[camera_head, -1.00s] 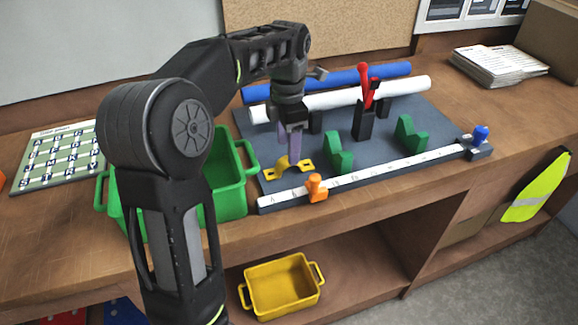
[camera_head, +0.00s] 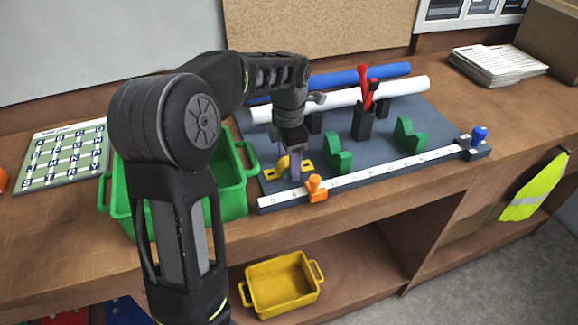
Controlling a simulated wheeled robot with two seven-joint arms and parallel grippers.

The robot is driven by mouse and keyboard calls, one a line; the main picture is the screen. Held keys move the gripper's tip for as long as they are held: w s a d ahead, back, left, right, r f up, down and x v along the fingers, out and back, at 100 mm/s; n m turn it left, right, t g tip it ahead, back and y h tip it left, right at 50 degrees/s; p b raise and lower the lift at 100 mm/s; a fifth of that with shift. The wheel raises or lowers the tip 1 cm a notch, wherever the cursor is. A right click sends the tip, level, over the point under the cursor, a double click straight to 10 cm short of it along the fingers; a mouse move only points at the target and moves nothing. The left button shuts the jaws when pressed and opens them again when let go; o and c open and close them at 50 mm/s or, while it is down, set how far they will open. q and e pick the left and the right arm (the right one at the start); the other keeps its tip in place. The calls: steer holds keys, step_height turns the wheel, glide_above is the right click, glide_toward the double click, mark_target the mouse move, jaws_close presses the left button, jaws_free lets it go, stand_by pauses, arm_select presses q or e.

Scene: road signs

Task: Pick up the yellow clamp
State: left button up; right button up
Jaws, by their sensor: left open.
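The yellow clamp (camera_head: 305,166), an arched piece with flat feet, lies on the grey board at its near left corner. Its arch is partly hidden by my left gripper (camera_head: 296,172), which comes down from above. The gripper is open, with its fingers at the clamp's arch. I cannot tell from this view whether they touch it. My right gripper is not in view.
The grey board (camera_head: 375,145) carries green V-blocks (camera_head: 340,155), a white tube (camera_head: 345,97), a blue tube (camera_head: 385,72), a red-handled clamp (camera_head: 366,88) and a front ruler with an orange stop (camera_head: 316,187). A green bin (camera_head: 235,195) stands left; a yellow bin (camera_head: 283,287) sits below.

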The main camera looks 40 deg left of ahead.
arm_select(q)
jaws_close()
stand_by(0.6)
